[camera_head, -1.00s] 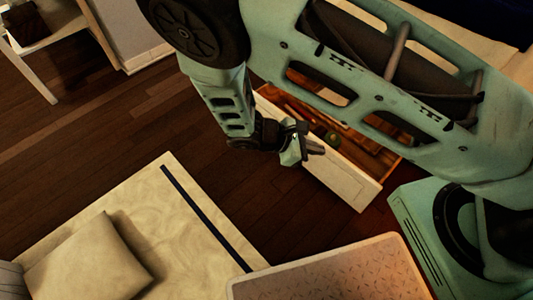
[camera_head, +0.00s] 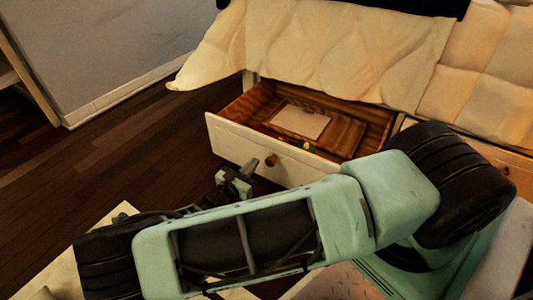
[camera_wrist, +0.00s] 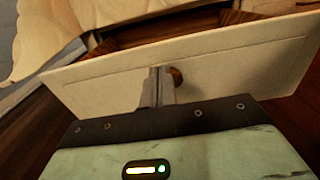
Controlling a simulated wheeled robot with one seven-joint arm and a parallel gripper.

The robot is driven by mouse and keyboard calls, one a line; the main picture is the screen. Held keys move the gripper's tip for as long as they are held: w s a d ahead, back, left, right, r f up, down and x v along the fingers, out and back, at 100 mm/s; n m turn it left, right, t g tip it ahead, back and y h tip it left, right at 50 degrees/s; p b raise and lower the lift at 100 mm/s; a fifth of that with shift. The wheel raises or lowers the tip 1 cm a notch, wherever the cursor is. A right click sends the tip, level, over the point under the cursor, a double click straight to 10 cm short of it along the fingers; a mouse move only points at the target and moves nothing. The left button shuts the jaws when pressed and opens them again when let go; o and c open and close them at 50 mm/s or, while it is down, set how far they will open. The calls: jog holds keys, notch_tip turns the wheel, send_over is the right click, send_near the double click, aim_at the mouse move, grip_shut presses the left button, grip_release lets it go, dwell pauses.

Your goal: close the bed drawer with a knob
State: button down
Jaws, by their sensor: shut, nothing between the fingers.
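The bed drawer (camera_head: 238,145) is pulled out from under the bed, with a white front and a wooden inside. Its round brown knob (camera_head: 271,160) sits on the front. In the wrist view the drawer front (camera_wrist: 232,60) spans the picture, and the knob (camera_wrist: 177,77) is just right of the fingers, partly hidden by them. My gripper (camera_head: 243,172) is shut and empty, in front of the drawer and left of the knob in the head view. In the wrist view my gripper (camera_wrist: 157,85) points at the front; I cannot tell whether it touches.
The drawer holds a pale flat item (camera_head: 300,121) and small objects. A cream quilt (camera_head: 330,45) hangs over the bed above it. Another drawer front (camera_head: 490,155) with a knob is at the right. Dark wooden floor (camera_head: 130,160) is clear at the left.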

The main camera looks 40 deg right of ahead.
aim_at(273, 142)
jog(key=b+x, duration=0.1)
jog(key=x, duration=0.1)
jog(key=b+x, duration=0.1)
jog(key=x, duration=0.2)
jog(key=b+x, duration=0.2)
jog(key=shift+d+f, duration=0.3)
jog(key=shift+d, duration=0.1)
jog(key=shift+w+d+r+b, duration=0.2)
jog(key=shift+w+d+b, duration=0.15)
jog(key=shift+d, duration=0.3)
